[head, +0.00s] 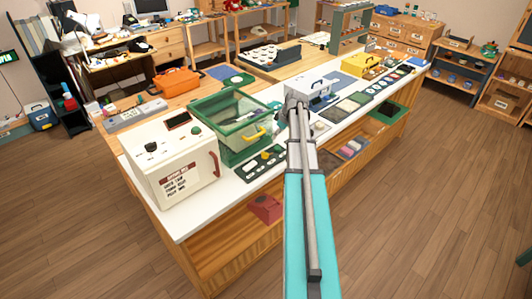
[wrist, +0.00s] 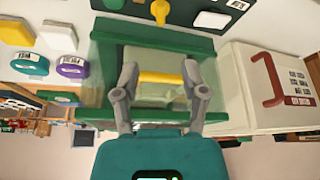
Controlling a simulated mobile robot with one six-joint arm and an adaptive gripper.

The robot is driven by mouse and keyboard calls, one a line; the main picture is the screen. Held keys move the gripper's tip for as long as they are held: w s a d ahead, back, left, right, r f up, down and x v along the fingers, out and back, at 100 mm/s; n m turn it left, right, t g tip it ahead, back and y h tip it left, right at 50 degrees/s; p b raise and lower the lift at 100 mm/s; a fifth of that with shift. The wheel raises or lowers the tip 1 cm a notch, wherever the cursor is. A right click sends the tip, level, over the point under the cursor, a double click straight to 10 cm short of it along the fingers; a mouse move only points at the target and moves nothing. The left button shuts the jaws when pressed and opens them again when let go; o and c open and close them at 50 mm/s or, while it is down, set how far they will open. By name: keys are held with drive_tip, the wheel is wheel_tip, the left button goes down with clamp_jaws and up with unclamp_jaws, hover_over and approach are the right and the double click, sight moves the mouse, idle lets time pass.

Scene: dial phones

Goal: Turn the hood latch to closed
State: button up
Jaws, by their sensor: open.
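The green-framed hood (head: 208,128) with clear panes stands on the white counter in the head view, and it fills the middle of the wrist view (wrist: 103,70). A yellow bar (head: 255,135) is on its front; in the wrist view a yellow bar (wrist: 160,77) lies crosswise between my fingers. I cannot tell whether this bar is the latch or a handle. My gripper (wrist: 160,72) is open, a finger on either side of the bar; contact is unclear. In the head view the fingers cannot be made out at the arm's end.
A white box (head: 170,165) with a red handle (head: 215,165) stands left of the hood. A dark green panel (head: 244,172) with knobs lies in front of the hood. A yellow knob (wrist: 160,10) shows in the wrist view. A white case (head: 310,90) stands further along. The floor is clear.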

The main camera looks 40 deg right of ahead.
sight(265, 155)
drive_tip(key=shift+w+f, duration=0.1)
drive_tip(key=shift+f, duration=0.1)
drive_tip(key=b+x, duration=1.2)
drive_tip(key=x, duration=0.1)
drive_tip(key=shift+f+b, duration=0.2)
drive_tip(key=shift+b, duration=0.15)
idle(0.4)
idle(0.3)
clamp_jaws()
